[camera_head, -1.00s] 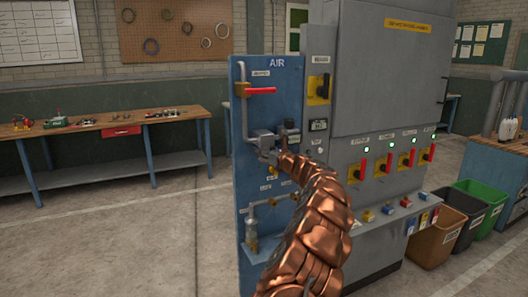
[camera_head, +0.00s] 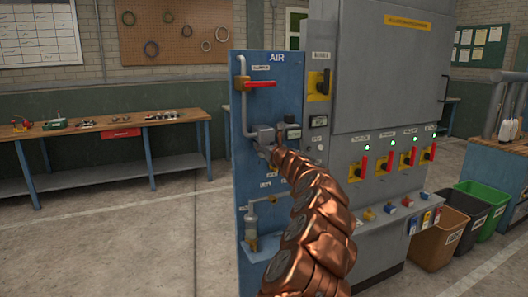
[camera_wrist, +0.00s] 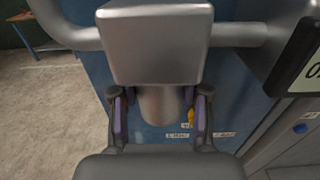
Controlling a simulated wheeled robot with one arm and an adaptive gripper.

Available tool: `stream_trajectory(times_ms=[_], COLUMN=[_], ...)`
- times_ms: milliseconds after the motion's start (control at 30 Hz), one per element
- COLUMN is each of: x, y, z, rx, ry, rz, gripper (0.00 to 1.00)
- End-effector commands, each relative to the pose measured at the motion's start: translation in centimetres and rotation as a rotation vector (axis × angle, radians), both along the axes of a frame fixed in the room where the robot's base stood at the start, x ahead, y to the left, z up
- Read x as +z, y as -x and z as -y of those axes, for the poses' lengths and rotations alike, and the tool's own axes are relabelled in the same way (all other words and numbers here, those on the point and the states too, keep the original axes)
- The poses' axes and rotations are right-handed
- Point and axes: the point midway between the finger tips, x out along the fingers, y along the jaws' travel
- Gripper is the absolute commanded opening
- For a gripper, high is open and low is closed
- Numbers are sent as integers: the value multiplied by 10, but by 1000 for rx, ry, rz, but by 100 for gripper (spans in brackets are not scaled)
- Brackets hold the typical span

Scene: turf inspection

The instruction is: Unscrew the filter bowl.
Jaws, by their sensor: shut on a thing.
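The filter is on the blue AIR panel (camera_head: 250,175). Its grey block-shaped head (camera_head: 264,135) joins the pipe in the head view, and the head fills the top middle of the wrist view (camera_wrist: 155,45). The filter bowl (camera_wrist: 160,106) is a short grey cylinder under the head, upright as far as I can tell. My gripper (camera_wrist: 160,94) has its two purple-padded fingers on either side of the bowl and is shut on it. In the head view my copper arm hides the bowl and most of the gripper.
A red-handled valve (camera_head: 260,84) sits above the filter, and a gauge (camera_head: 292,131) is just right of it. A lower pipe fitting (camera_head: 252,225) is below. The grey cabinet (camera_head: 385,80) stands close on the right. The floor left of the panel is clear.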

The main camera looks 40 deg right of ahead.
Motion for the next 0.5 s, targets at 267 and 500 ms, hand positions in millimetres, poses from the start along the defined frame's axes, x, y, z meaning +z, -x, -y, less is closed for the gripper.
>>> stream_trajectory(times_ms=[267,500], x=[-2,-2], y=[0,-1], z=[-1,-1], rx=[-70,-129], ry=[1,1], rz=[2,1], gripper=[7,7])
